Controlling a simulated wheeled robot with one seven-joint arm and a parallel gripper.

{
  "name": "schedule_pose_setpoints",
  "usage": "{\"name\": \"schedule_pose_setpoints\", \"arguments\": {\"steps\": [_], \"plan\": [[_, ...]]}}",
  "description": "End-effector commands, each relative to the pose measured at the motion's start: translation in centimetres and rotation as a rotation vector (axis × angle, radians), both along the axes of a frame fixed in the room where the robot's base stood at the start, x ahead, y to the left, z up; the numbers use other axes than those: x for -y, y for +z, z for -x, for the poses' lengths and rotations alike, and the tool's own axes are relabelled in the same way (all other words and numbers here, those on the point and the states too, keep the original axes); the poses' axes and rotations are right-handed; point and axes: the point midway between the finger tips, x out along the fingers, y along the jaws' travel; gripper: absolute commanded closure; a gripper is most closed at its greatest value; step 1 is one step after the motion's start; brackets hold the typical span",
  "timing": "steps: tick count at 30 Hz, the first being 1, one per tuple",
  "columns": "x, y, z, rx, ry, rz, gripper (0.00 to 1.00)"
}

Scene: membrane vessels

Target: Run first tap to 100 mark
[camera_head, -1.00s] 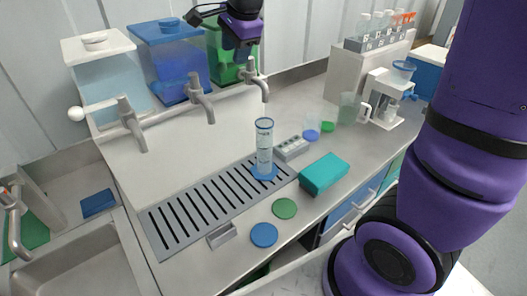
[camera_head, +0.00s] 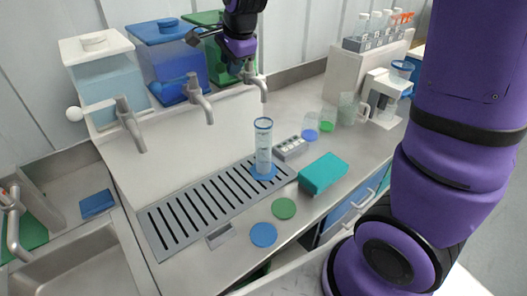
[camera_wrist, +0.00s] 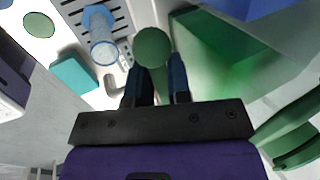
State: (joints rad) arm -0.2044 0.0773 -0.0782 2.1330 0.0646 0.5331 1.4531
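A clear measuring cylinder with a blue rim and blue foot (camera_head: 263,150) stands upright on the slotted drain grate (camera_head: 190,214), below the right-hand tap (camera_head: 257,82). It also shows in the wrist view (camera_wrist: 102,35). Its liquid level and marks are too small to read. Three vessels stand behind: white-lidded (camera_head: 104,78), blue (camera_head: 172,60) and green (camera_head: 214,66), the last partly hidden by my gripper (camera_head: 238,68). In the wrist view my gripper (camera_wrist: 158,75) has its fingers on either side of a green ball-ended handle (camera_wrist: 152,47). I cannot tell whether they grip it.
The left tap (camera_head: 128,125) has a white ball handle (camera_head: 74,113); the middle tap (camera_head: 198,98) stands beside it. A grey control box (camera_head: 290,148), teal block (camera_head: 323,173), green disc (camera_head: 284,208) and blue disc (camera_head: 263,235) lie near the cylinder. A sink is at left.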

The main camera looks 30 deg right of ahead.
Motion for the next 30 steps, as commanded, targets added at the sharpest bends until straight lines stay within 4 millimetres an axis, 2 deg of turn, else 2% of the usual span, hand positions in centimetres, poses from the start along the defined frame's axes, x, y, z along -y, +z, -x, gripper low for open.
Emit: {"name": "schedule_pose_setpoints", "arguments": {"steps": [11, 30], "plan": [[0.1, 0.0, 0.1, -0.001, 0.019, -0.001, 1.00], [0.9, 0.0, 1.9, -0.001, 0.387, 0.000, 1.00]]}}
